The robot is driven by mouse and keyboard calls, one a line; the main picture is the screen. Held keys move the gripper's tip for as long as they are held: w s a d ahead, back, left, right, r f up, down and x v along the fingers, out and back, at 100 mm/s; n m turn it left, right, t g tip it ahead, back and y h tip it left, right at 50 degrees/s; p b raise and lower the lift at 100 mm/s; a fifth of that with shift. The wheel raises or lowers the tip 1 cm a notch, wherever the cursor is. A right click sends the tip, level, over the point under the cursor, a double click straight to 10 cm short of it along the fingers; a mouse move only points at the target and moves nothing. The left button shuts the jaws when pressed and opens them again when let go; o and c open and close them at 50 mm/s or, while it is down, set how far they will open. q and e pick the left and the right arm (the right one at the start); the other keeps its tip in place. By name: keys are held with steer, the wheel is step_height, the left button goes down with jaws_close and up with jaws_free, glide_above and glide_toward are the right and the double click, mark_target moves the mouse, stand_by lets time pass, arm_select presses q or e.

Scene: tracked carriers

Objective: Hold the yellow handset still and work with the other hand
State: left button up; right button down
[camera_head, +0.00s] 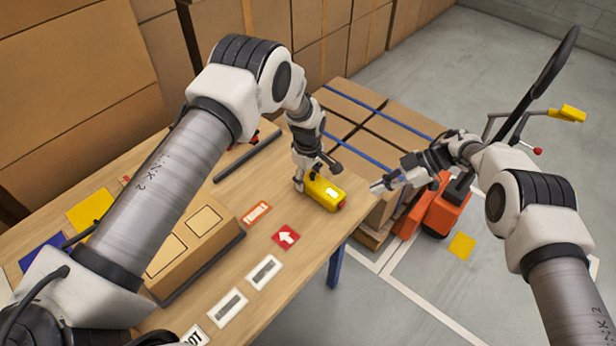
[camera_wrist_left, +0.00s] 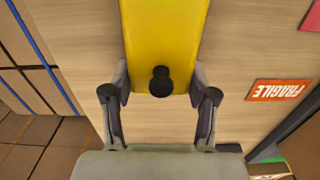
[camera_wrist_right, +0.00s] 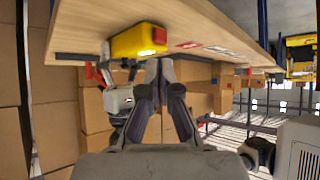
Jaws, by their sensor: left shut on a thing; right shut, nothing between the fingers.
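The yellow handset (camera_head: 325,193) lies on the wooden table (camera_head: 262,285) near its right edge, with a lit pale screen on top and a red part at its near end. My left gripper (camera_head: 304,182) is shut on the handset's far end. In the left wrist view the handset (camera_wrist_left: 165,40) sits between the fingers, with a black knob toward the palm. My right gripper (camera_head: 378,188) is shut and empty, just off the table's edge, to the right of the handset and apart from it. In the right wrist view the handset (camera_wrist_right: 138,41) shows beyond the closed fingertips.
A cardboard box (camera_head: 190,250) stands on the table at left. Flat labels, including an orange FRAGILE one (camera_head: 256,213) and a red arrow (camera_head: 286,237), lie near the handset. A black bar (camera_head: 248,157) lies behind. Strapped cartons (camera_head: 360,120) and an orange carrier (camera_head: 447,205) stand beyond the table.

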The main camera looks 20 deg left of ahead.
mark_target(342, 205)
stand_by(0.5)
arm_select(q)
steer(key=shift+f, duration=0.1)
arm_select(e)
steer(key=s+d+f+m+t, duration=0.2)
steer(key=s+f+m, duration=0.15)
steer(key=m, duration=0.65)
steer(key=s+d+f+m+t, duration=0.25)
steer(key=s+m, duration=0.25)
steer(key=m, duration=0.6)
steer(key=w+a, duration=0.1)
steer(key=a, duration=0.2)
steer(key=w+a, duration=0.1)
steer(key=a, duration=0.1)
steer(key=w+a, duration=0.1)
steer(key=a, duration=0.2)
steer(key=shift+a+f, duration=0.3)
steer(key=shift+a, duration=0.05)
steer(key=shift+w+a+n, duration=0.1)
steer(key=shift+a+n, duration=0.05)
steer(key=shift+n, duration=0.15)
steer(key=shift+w+a, duration=0.15)
steer(key=shift+a, duration=0.15)
